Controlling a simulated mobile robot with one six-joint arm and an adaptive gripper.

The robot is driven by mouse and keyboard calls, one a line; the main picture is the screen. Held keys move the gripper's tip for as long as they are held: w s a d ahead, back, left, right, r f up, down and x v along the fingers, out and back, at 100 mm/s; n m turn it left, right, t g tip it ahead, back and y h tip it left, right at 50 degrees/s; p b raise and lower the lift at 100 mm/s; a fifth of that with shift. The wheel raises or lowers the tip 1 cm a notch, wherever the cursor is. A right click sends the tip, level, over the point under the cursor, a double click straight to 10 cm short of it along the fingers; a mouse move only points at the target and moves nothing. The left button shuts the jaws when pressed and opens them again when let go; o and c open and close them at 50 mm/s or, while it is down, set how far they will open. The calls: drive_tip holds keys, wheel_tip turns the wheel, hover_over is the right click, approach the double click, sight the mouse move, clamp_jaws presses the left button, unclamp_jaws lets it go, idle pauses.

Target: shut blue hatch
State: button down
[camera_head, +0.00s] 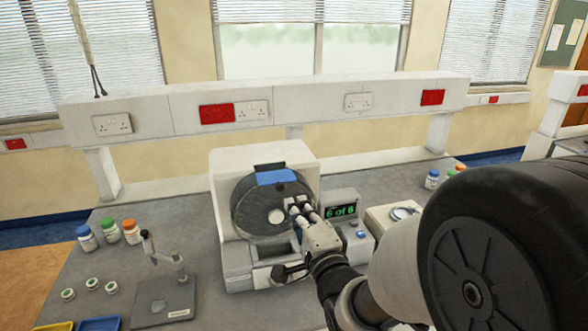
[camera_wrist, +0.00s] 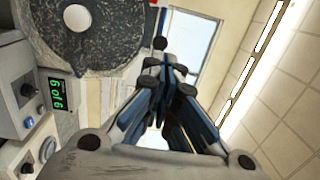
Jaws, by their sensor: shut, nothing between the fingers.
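The blue hatch (camera_head: 276,177) is a flat blue panel at the upper part of the dark round drum (camera_head: 252,222) on the front of a white machine (camera_head: 226,167). A dark strip lies along its top edge. I cannot tell how far open it stands. My gripper (camera_head: 294,207) is shut and empty, in front of the drum's right side, below and right of the hatch. Whether it touches the drum is unclear. In the wrist view my gripper (camera_wrist: 163,52) is to the right of the speckled drum (camera_wrist: 85,45); the hatch is not clearly visible there.
A display box (camera_head: 340,209) reading "6 of 6" stands right of the machine. A small lever press (camera_head: 163,296) and several capped bottles (camera_head: 110,233) are on the left of the grey bench (camera_head: 195,215). A white socket rail (camera_head: 310,105) runs behind.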

sight(285, 181)
drive_tip(key=x, duration=0.4)
drive_tip(key=shift+w+a+f, duration=0.2)
drive_tip(key=shift+w, duration=0.15)
drive_tip(key=b+x, duration=0.1)
drive_tip(key=x, duration=0.1)
drive_tip(key=b+x, duration=0.1)
drive_tip(key=x, duration=0.1)
drive_tip(key=b+x, duration=0.1)
drive_tip(key=x, duration=0.1)
drive_tip(key=shift+d+f, duration=0.2)
drive_tip(key=shift+f, duration=0.1)
drive_tip(key=shift+r, duration=0.25)
drive_tip(key=shift+f, duration=0.1)
